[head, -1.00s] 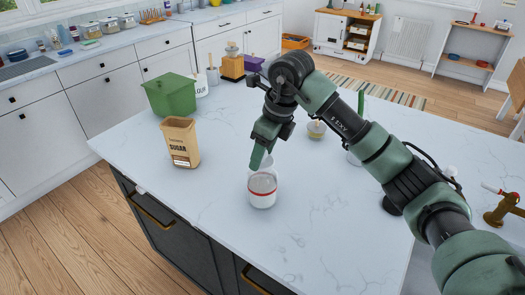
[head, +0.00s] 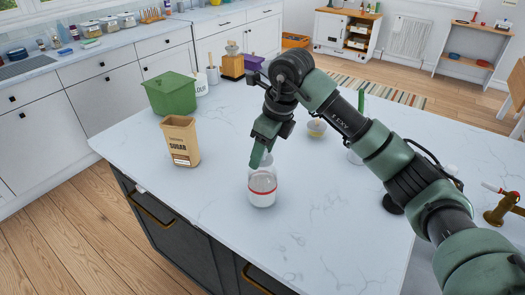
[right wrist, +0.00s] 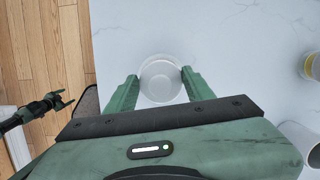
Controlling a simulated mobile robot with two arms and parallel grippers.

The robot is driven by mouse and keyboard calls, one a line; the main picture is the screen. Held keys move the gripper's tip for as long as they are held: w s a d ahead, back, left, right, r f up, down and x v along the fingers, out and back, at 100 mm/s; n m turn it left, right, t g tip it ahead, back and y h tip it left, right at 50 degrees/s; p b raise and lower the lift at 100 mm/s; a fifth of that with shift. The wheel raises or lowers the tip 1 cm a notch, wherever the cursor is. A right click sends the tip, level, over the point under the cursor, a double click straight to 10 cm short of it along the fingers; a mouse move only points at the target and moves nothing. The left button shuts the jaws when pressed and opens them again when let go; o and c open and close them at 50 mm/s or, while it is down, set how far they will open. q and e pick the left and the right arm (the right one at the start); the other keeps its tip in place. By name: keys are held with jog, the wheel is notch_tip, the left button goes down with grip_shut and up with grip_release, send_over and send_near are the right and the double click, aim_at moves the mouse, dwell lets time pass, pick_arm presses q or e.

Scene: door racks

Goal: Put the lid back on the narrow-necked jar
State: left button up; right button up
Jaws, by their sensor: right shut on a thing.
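A jar (head: 262,192) with clear glass walls, pale contents and a red band stands upright near the front edge of the island. My right gripper (head: 259,159) points down at the jar's top and hides part of its mouth. In the right wrist view, my right gripper (right wrist: 159,88) is shut on a pale, see-through round thing, which looks like the lid (right wrist: 160,76), with a finger on each side. The lid is over the jar; I cannot tell whether it touches the rim. My left gripper (right wrist: 58,101) shows small at the left of the right wrist view, its jaws unclear.
A sugar bag (head: 181,141) and a green bin (head: 171,94) stand left of the jar on the island. A small bowl-like container (head: 316,128) stands behind my right arm. The marble top (head: 320,230) in front and to the right is clear.

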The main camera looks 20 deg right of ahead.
jog(key=shift+f+b, duration=0.15)
jog(key=shift+b, duration=0.25)
dwell(1.1)
jog(key=o, duration=1.9)
jog(key=shift+r+p, duration=2.2)
jog(key=shift+r, duration=1.3)
grip_shut()
